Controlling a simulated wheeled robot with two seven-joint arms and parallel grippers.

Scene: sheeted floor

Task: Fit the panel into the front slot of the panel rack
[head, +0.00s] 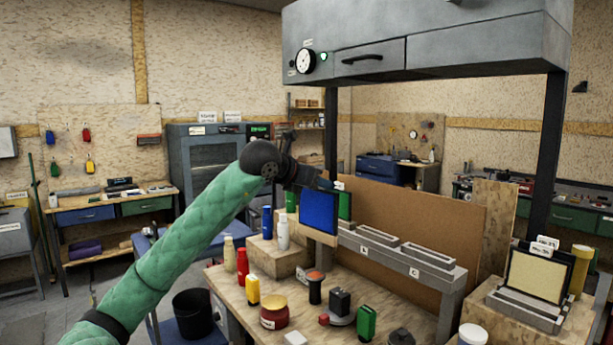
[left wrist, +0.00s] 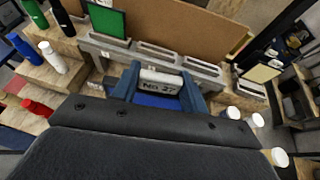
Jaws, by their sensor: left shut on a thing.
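My left gripper (head: 322,184) is shut on the top of a blue panel (head: 319,211), held upright in the air. In the left wrist view the fingers (left wrist: 159,88) close on its white tab, and the blue face (left wrist: 157,101) shows below. A long grey rack (head: 362,252) with slotted holders stands behind and right of the panel; a green panel (head: 345,206) stands upright in its left holder, and two holders look empty. A smaller grey rack (head: 522,312) at the right bears a cream panel (head: 537,277) with a white tab. My right gripper is out of view.
Bottles, including a white one (head: 283,233) and a red one (head: 242,266), stand at the left. A jar (head: 274,312), a green block (head: 366,322) and other small items crowd the front. A brown board (head: 420,215) stands behind the long rack; a grey cabinet (head: 430,45) hangs overhead.

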